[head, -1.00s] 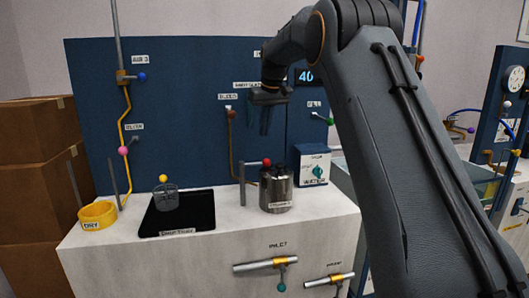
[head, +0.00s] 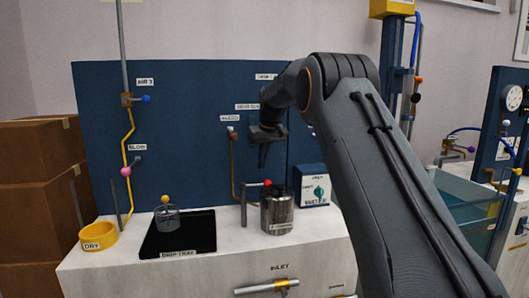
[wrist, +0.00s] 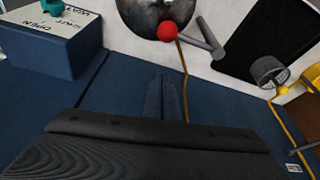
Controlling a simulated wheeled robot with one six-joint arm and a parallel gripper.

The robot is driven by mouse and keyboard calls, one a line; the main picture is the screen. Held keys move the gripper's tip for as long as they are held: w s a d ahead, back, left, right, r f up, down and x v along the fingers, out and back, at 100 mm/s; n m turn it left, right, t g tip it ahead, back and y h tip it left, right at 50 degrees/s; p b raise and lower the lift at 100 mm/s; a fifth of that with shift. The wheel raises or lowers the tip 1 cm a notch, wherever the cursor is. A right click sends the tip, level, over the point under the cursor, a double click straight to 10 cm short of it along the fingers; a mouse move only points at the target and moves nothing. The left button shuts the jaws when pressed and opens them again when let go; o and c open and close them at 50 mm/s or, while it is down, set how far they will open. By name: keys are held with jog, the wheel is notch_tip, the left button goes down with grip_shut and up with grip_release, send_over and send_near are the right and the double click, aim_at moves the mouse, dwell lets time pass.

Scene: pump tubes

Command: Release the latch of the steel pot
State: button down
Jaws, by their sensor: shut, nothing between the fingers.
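The steel pot (head: 277,214) stands upright on the white counter, right of the drip tray. A red ball (head: 267,183) on a grey bar is at its top. In the wrist view the pot (wrist: 142,14) is cut off by the top edge, with the red ball (wrist: 167,31) and its bar beside it. My gripper (head: 263,161) points down, shut and empty, above the ball in the head view. Its shut fingers (wrist: 163,95) show apart from ball and pot in the wrist view. I cannot make out a separate latch.
The black drip tray (head: 207,238) carries a mesh basket (head: 167,219) with a yellow knob. A yellow DRY ring (head: 98,236) is at the left. A blue water box (head: 312,185) stands close right of the pot. The blue back panel (head: 195,120) rises behind.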

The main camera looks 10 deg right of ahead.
aim_at(257, 184)
jog(key=shift+s+d+f+p, duration=0.15)
jog(key=shift+s+f+p, duration=0.3)
jog(key=shift+s+f, duration=0.4)
jog(key=shift+s+d+f+p, duration=0.15)
jog(key=shift+s+f+p, duration=0.3)
jog(key=shift+s+f, duration=0.35)
jog(key=shift+w+f, duration=0.1)
jog(key=shift+w, duration=0.1)
jog(key=shift+d, duration=0.1)
